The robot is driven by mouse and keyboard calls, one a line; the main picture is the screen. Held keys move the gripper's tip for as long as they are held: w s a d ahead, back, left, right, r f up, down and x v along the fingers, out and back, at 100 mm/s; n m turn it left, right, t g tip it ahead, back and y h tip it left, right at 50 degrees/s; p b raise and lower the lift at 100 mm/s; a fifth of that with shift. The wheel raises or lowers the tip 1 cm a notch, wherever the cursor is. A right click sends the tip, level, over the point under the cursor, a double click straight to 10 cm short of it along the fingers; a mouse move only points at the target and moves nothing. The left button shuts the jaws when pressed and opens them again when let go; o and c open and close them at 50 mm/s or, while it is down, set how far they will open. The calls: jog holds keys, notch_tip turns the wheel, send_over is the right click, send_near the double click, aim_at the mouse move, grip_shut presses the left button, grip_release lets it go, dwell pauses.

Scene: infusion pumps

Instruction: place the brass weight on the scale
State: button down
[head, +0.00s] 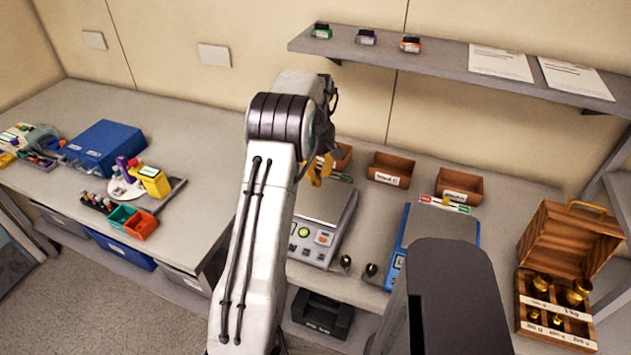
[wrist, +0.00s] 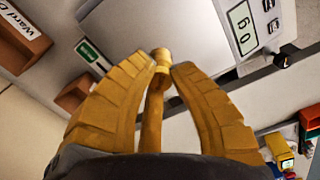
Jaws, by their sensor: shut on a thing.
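My gripper (head: 318,170) has yellow fingers and hangs over the back of the left scale (head: 327,205), partly hidden by my arm. In the wrist view my gripper (wrist: 161,68) is shut on a small brass weight (wrist: 161,56) at its fingertips. A narrow yellow piece runs back between the fingers. The scale's pale plate (wrist: 130,22) lies beyond the weight, and its lit display (wrist: 242,27) is at upper right. I cannot tell whether the weight touches the plate. In the head view the weight cannot be made out.
A blue scale (head: 397,268) stands to the right. Orange-brown bins (head: 391,169) line the back, under a wall shelf (head: 420,67). An open wooden case (head: 566,240) with several brass weights is at far right. The left counter holds a blue box (head: 103,145) and a coloured tube rack (head: 125,190).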

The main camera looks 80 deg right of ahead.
aim_at(316, 182)
jog(key=shift+w+f+p, duration=0.1)
jog(key=shift+f+p, duration=0.35)
jog(key=shift+f, duration=1.6)
jog(key=shift+f, duration=0.15)
jog(key=c, duration=1.2)
grip_release()
jog(key=shift+c, duration=0.2)
notch_tip(316, 182, up, 12)
jog(key=shift+a+r, duration=0.1)
jog(key=shift+a, duration=0.05)
